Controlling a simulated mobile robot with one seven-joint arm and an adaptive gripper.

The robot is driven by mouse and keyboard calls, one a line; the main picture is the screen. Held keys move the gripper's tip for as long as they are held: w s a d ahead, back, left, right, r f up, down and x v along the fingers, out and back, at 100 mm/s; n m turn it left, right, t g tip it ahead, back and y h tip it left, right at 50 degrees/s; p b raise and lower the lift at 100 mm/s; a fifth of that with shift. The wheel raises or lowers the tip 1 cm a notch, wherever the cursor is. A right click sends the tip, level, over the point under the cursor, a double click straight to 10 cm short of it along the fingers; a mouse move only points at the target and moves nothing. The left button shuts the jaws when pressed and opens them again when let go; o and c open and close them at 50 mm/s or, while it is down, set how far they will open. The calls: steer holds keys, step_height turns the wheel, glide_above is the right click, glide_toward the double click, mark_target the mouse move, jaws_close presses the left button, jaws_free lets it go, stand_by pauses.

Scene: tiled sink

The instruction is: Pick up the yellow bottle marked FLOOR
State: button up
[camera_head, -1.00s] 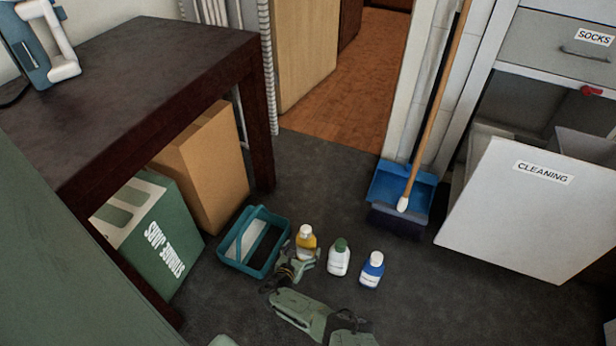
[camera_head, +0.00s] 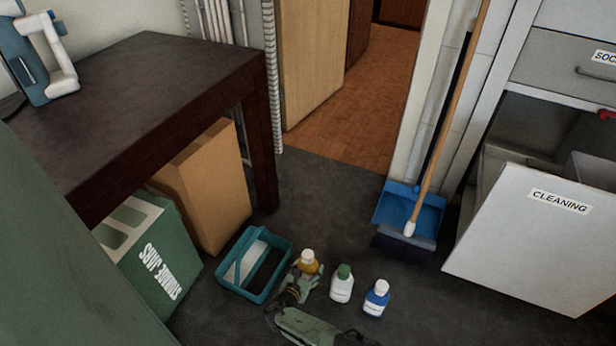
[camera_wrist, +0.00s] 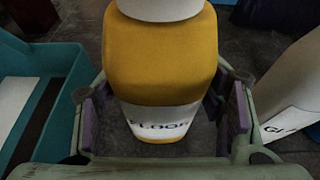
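The yellow bottle (camera_head: 309,263) with a white cap stands upright on the dark floor. In the wrist view the bottle (camera_wrist: 160,55) fills the middle, and its white label reads FLOOR. My gripper (camera_head: 304,279) is low at the bottle and hides its lower part in the head view. In the wrist view my gripper (camera_wrist: 166,100) is open, with one purple-padded finger on each side of the bottle. Small gaps seem to show between the pads and the bottle's lower part.
A white bottle with a green cap (camera_head: 341,285) and a blue bottle with a white cap (camera_head: 376,299) stand to the right. A teal caddy (camera_head: 284,247) is close on the left. A blue dustpan (camera_head: 428,207) and a brush stand farther back.

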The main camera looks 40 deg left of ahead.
steer(key=c, duration=1)
steer(key=shift+w+r, duration=0.1)
steer(key=shift+c, duration=0.2)
